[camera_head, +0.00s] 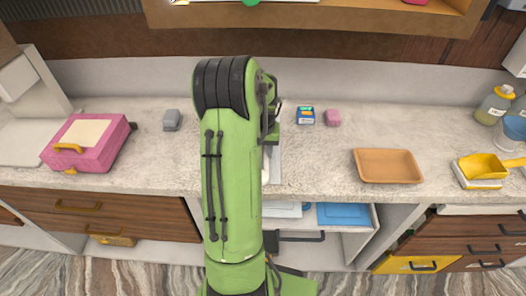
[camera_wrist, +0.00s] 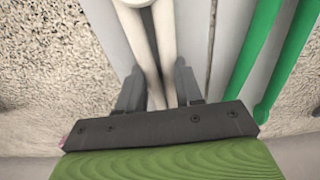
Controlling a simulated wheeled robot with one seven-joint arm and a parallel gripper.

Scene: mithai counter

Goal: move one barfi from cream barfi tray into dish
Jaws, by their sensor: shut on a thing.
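My gripper (camera_wrist: 157,80) shows in the wrist view. It is shut on a cream-white tool with two long arms (camera_wrist: 167,50), which looks like tongs; its far end runs out of the top of the view. Beneath it lies a pale grey surface (camera_wrist: 195,40), perhaps a tray or rest. In the head view my green arm hides the gripper and most of what is there. A shallow, empty tan tray (camera_head: 388,166) sits on the counter at right; I cannot tell whether it is the dish. I make out no barfi or cream barfi tray.
A green two-armed tool (camera_wrist: 258,60) lies just right of my gripper. On the counter (camera_head: 320,160) are a pink case (camera_head: 88,141), a grey block (camera_head: 172,120), a blue box (camera_head: 305,116), a pink block (camera_head: 333,118) and a yellow scoop (camera_head: 484,167). A shelf hangs above.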

